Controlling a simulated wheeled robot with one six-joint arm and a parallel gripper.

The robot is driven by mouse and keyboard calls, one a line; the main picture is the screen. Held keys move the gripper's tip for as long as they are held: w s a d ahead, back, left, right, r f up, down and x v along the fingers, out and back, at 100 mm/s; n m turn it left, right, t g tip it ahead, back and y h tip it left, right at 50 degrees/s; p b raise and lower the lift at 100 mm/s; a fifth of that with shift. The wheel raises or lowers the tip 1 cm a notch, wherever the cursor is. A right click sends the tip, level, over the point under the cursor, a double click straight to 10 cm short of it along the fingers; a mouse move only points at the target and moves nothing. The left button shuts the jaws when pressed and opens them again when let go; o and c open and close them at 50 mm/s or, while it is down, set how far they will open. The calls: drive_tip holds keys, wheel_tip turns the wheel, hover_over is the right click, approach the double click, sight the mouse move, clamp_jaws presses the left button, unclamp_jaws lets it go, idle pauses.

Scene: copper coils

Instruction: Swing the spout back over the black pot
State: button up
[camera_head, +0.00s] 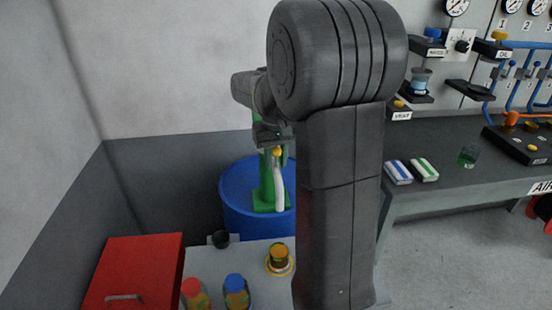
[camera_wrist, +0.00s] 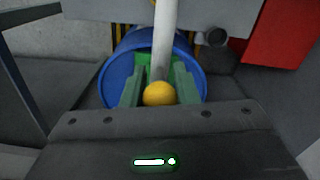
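The white spout (camera_head: 280,190) reaches from a yellow knob (camera_head: 277,152) toward me and down, in front of a green pump stand (camera_head: 266,180) on a blue drum. In the wrist view the spout (camera_wrist: 165,40) runs up out of the frame, beside the black pot, not over it. The black pot (camera_head: 221,239) stands at the table's far edge, left of the spout; it also shows in the wrist view (camera_wrist: 217,38). My gripper (camera_head: 273,157) is at the knob. In the wrist view its fingers (camera_wrist: 161,78) flank the knob (camera_wrist: 160,94) with no clear gap.
The blue drum (camera_head: 240,220) stands behind the grey table. A red box (camera_head: 135,272), two capped bottles (camera_head: 236,292) and an amber jar (camera_head: 279,258) are nearer me. My arm hides the table's right part. A workbench (camera_head: 450,185) is at the right.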

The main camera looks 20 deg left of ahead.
clamp_jaws()
drive_tip(key=shift+a, duration=0.15)
drive_tip(key=a+m+p, duration=0.8)
drive_tip(key=a+m, duration=0.4)
drive_tip(key=a, duration=0.2)
drive_tip(key=shift+s, duration=0.1)
drive_tip(key=shift+r, duration=0.1)
